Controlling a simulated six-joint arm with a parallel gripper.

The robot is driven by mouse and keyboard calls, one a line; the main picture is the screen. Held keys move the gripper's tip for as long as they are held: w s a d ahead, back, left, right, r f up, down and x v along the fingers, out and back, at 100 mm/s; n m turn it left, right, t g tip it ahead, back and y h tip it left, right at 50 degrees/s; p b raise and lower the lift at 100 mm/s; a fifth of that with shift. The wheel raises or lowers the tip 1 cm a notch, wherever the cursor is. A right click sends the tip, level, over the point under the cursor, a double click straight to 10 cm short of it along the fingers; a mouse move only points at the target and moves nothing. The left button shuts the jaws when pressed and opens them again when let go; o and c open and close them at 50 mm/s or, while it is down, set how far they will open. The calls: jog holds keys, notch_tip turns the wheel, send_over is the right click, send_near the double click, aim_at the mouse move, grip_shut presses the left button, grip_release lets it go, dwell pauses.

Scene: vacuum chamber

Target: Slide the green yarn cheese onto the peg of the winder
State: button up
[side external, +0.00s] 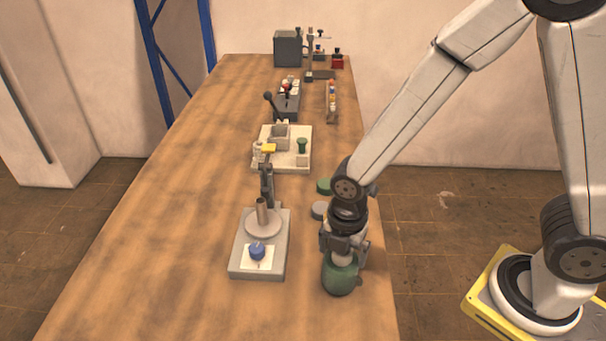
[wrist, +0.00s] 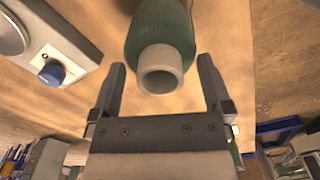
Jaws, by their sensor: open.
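The green yarn cheese (side external: 340,276) stands on the wooden table near its right edge, to the right of the winder. In the wrist view the cheese (wrist: 163,35) shows its green body and the pale hollow end of its tube. My gripper (side external: 343,250) is directly over the cheese in the side view. In the wrist view my gripper (wrist: 160,80) is open, with one finger on each side of the tube end and gaps between. The winder (side external: 243,264) has a grey base, a pale round plate and an upright brownish peg (side external: 262,211). The peg is empty.
A blue knob (side external: 257,251) sits on the winder's front, also in the wrist view (wrist: 51,74). A dark arm with a yellow tip (side external: 268,149) rises behind the peg. A grey disc (side external: 319,210) and green disc (side external: 324,186) lie behind my gripper. The table's left side is clear.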

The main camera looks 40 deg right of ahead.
grip_shut()
dwell(0.3)
jog(key=shift+r, duration=0.1)
notch_tip(320, 180, up, 10)
dwell(0.9)
dwell(0.4)
